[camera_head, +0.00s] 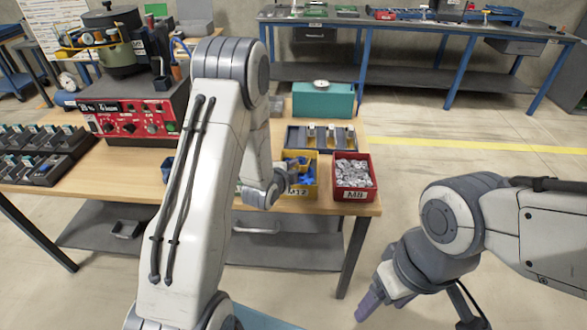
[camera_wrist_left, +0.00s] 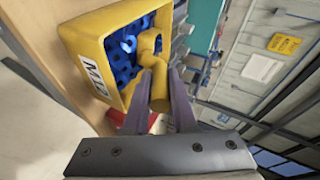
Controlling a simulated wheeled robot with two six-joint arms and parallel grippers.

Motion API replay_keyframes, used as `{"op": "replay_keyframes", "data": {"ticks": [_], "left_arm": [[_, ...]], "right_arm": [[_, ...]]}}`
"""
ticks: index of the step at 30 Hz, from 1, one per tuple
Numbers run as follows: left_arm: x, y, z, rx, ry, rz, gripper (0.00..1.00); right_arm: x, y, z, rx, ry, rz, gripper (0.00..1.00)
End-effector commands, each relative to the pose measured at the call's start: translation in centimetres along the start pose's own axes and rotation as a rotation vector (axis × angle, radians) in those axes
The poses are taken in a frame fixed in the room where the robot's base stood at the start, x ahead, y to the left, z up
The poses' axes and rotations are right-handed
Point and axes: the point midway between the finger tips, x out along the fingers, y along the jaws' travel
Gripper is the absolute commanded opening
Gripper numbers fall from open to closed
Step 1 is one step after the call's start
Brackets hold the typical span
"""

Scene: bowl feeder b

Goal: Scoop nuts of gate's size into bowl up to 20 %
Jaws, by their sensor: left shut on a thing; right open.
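My left gripper (camera_wrist_left: 158,92) is shut on a yellow scoop (camera_wrist_left: 159,104), whose far end reaches over the yellow M12 bin (camera_wrist_left: 92,42). Blue nuts (camera_wrist_left: 118,62) lie in that bin. In the head view my left gripper (camera_head: 290,180) is at the yellow bin (camera_head: 297,191), partly hidden by my arm. The red M8 bin (camera_head: 354,195) beside it holds silver nuts (camera_head: 353,172). The bowl feeder (camera_head: 122,62) stands on the red-panelled control unit (camera_head: 130,121) at the left; I cannot see into its bowl. My right gripper (camera_head: 368,305) is open and empty, off the table's right side.
Behind the bins are a dark tray (camera_head: 293,137) with several small parts and a teal box scale (camera_head: 322,101). Several dark holders (camera_head: 45,168) stand at the left of the wooden table (camera_head: 130,184).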

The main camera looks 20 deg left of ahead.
Motion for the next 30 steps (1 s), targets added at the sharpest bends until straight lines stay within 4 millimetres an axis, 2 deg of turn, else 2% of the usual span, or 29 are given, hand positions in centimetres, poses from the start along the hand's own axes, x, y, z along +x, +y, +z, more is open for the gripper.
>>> {"op": "replay_keyframes", "data": {"ticks": [1, 12, 24, 30], "left_arm": [[-0.4, -0.9, -0.2, 0.000, 0.001, -0.002, 0.00], [-2.0, -4.1, -1.1, 0.000, 0.001, -0.003, 0.00], [-3.9, -7.2, -1.8, 0.004, 0.008, -0.040, 0.00], [-4.4, -8.0, -2.0, 0.004, 0.010, -0.049, 0.00]], "right_arm": [[-1.0, -0.1, -0.1, 0.000, 0.000, 0.000, 0.71], [-4.4, -0.3, -0.2, 0.000, 0.001, 0.000, 0.71], [-5.6, -0.4, -0.3, 0.000, 0.000, 0.000, 0.71], [-6.0, -0.4, -0.3, 0.000, 0.000, 0.000, 0.71]]}}
